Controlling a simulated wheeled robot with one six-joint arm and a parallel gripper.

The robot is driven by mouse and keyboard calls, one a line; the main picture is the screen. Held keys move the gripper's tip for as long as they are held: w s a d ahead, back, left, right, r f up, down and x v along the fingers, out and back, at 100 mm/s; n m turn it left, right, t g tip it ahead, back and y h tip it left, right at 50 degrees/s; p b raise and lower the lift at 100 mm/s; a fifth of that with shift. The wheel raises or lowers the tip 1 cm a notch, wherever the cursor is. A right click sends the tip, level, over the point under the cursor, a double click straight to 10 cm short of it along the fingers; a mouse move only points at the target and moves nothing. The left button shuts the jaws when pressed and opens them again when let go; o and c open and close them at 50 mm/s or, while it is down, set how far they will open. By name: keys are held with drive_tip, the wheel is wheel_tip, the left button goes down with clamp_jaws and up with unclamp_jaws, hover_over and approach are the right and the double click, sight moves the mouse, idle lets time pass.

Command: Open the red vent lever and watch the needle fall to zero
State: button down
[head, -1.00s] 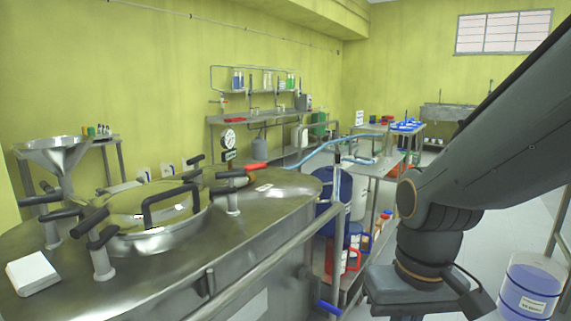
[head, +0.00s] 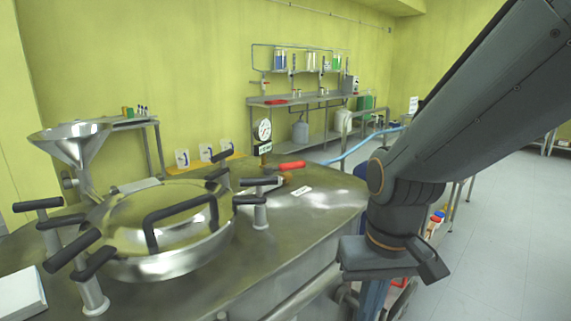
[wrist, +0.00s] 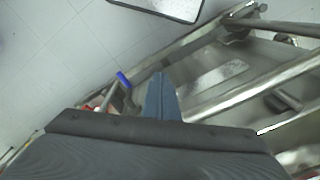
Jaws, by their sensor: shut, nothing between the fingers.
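The red vent lever (head: 292,165) sticks out above the far right part of the steel reactor lid (head: 300,215), lying nearly level. A round white pressure gauge (head: 264,130) stands on a stem just behind and left of it; its needle is too small to read. My gripper (wrist: 159,80) points down in the wrist view, its blue-grey fingers together and empty. It is beside the reactor's right side, apart from the lever, which does not show in the wrist view.
A domed hatch (head: 165,215) with black-handled clamps fills the left of the lid. A steel funnel (head: 72,145) stands behind it. A steel rail (wrist: 265,88) runs close to my gripper. Open floor (head: 490,220) lies at the right.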

sight(295, 167)
drive_tip(key=w+d+r+m+t+p, duration=0.25)
drive_tip(key=w+p, duration=0.25)
drive_tip(key=w, duration=0.3)
drive_tip(key=w+d+r+m+t+p, duration=0.2)
drive_tip(key=w+r+m+t+p, duration=0.15)
drive_tip(key=w, duration=0.45)
drive_tip(key=w+a+r+m+t+y, duration=0.2)
drive_tip(key=w+a+m, duration=0.1)
drive_tip(key=w+a+r+m+t+y, duration=0.1)
drive_tip(key=w+a+m+t, duration=0.2)
drive_tip(key=w, duration=0.1)
drive_tip(key=w+a+r+m+t+y+p, duration=0.1)
drive_tip(key=w+a+r+m+t+y, duration=0.1)
drive_tip(key=w+a+t, duration=0.1)
drive_tip(key=shift+w+a+r+m+y, duration=0.1)
drive_tip(key=shift+w+r+m+y, duration=0.2)
drive_tip(key=shift+w+r+m, duration=0.15)
drive_tip(key=shift+w+a, duration=0.1)
drive_tip(key=shift+w, duration=0.1)
drive_tip(key=p+x, duration=0.1)
drive_tip(key=x, duration=0.5)
drive_tip(key=p+x, duration=0.1)
drive_tip(key=x, duration=0.6)
drive_tip(key=shift+w+a+r, duration=0.1)
drive_tip(key=shift+w+r, duration=0.05)
drive_tip(key=shift+w, duration=0.2)
drive_tip(key=shift+w, duration=0.1)
